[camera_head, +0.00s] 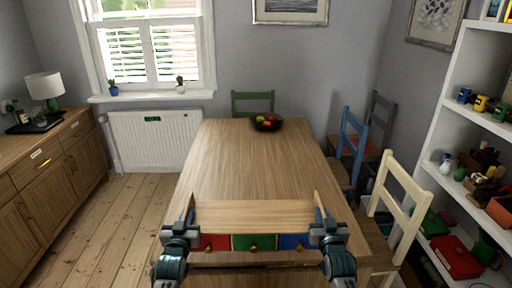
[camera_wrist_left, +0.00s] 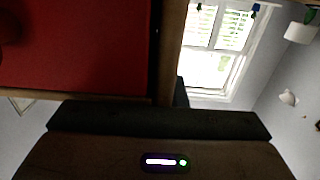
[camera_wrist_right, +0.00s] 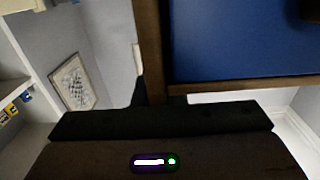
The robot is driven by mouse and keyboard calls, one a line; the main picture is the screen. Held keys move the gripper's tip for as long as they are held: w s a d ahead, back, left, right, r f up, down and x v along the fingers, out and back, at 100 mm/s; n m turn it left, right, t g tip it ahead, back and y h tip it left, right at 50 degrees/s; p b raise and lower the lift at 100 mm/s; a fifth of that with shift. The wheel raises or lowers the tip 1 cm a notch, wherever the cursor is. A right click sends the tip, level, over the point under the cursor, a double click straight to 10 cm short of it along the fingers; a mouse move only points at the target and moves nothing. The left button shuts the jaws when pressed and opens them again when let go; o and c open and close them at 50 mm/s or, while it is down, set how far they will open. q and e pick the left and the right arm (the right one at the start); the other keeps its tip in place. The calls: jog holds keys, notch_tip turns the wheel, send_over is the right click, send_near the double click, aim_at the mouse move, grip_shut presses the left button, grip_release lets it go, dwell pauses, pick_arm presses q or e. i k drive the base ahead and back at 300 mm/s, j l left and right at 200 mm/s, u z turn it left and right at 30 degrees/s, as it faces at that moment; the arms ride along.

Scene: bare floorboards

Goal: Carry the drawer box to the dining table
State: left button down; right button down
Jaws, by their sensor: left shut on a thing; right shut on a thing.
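The drawer box (camera_head: 255,214) has a wooden top and red, green and blue drawer fronts with small knobs, facing me. It is level in the head view, over the near end of the wooden dining table (camera_head: 250,160). I cannot tell whether it touches the tabletop. My left gripper (camera_head: 187,222) is shut on the box's left side, and my right gripper (camera_head: 322,222) on its right side. The red drawer (camera_wrist_left: 75,45) fills part of the left wrist view, and the blue drawer (camera_wrist_right: 240,40) part of the right wrist view. The box's underside is hidden.
A fruit bowl (camera_head: 267,122) stands at the table's far end. A cream chair (camera_head: 400,205) and a blue chair (camera_head: 351,145) stand along the right side. A green chair (camera_head: 252,101) is at the far end. A sideboard (camera_head: 50,165) is left, white shelves (camera_head: 452,110) right. The middle tabletop is clear.

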aim_at(260, 167)
jog(key=i, duration=1.8)
